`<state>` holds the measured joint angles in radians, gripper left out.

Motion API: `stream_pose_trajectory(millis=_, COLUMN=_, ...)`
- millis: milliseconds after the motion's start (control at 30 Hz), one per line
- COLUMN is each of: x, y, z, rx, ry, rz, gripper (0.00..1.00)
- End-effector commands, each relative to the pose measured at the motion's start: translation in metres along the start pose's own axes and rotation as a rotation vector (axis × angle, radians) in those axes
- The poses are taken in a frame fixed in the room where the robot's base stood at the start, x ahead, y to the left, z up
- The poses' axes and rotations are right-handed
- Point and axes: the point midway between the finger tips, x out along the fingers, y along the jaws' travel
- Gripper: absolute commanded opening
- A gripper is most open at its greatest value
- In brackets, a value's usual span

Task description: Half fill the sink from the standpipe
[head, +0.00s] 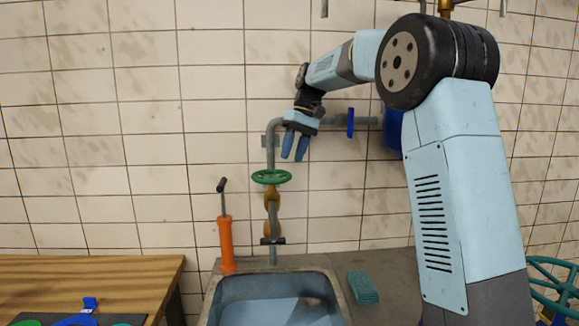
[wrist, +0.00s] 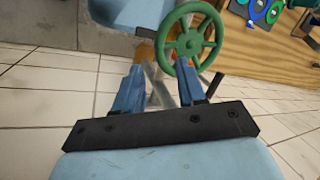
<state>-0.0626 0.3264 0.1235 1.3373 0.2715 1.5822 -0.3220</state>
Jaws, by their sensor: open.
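The grey standpipe (head: 271,150) rises behind the sink against the tiled wall and bends right at its top. A green handwheel (head: 271,176) sits on its brass valve body (head: 272,198), above the sink (head: 340,300). The sink shows a blue-grey inside; I cannot tell its water level or see flow from the outlet. My gripper (head: 294,157) is open and empty, fingers pointing down, just above and right of the handwheel and apart from it. In the wrist view, the green handwheel (wrist: 187,40) lies beyond the fingertips, nearer the right finger.
A blue-handled valve (head: 350,122) is on the horizontal pipe right of my gripper. An orange hand pump (head: 226,240) stands left of the standpipe. A teal sponge or cloth (head: 363,287) lies right of the sink. A wooden bench (head: 90,275) with small coloured items is at left.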

Motion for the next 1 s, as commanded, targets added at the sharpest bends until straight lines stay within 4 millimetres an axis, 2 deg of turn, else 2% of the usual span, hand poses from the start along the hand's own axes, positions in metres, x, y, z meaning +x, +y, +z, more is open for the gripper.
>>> stream_pose_trajectory(millis=100, x=0.018, y=-0.001, z=0.001, rx=0.000, ry=-0.003, rz=-0.001, gripper=0.40)
stream_pose_trajectory(millis=300, x=0.036, y=0.000, z=0.000, rx=0.000, ry=-0.001, rz=0.000, gripper=0.40)
stream_pose_trajectory(millis=700, x=0.042, y=0.000, z=0.000, rx=0.000, ry=-0.001, rz=0.000, gripper=0.39)
stream_pose_trajectory(millis=1000, x=0.042, y=0.001, z=0.000, rx=0.002, ry=-0.001, rz=0.001, gripper=0.10)
